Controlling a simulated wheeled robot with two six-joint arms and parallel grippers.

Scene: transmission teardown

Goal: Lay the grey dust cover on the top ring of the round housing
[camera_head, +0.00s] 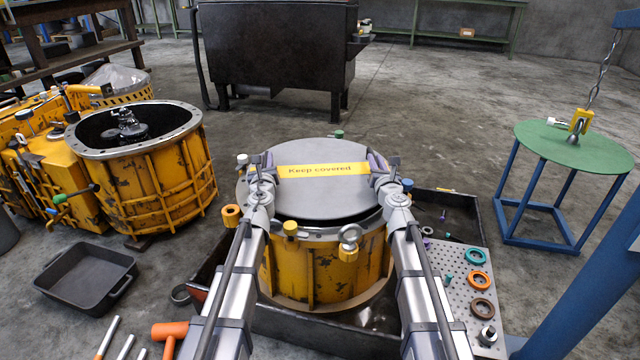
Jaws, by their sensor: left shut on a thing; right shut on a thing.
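The grey dust cover (318,199) is a round flat disc with a yellow "Keep covered" label (322,169) across it. It is over the round housing (285,265), a yellow worn drum in the middle. My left gripper (266,170) is shut on the cover's left side and my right gripper (380,168) is shut on its right side. The housing's top ring (318,234) shows below the cover's front edge, with a dark gap between them at the right. The cover hides the rest of the ring. Contact at the back cannot be told.
The housing stands in a dark tray (275,318). A perforated board (455,262) with coloured rings lies at the right. A second open yellow housing (160,180) is at the left. A green round table (575,146) stands at the right, near a hanging chain hook (578,122).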

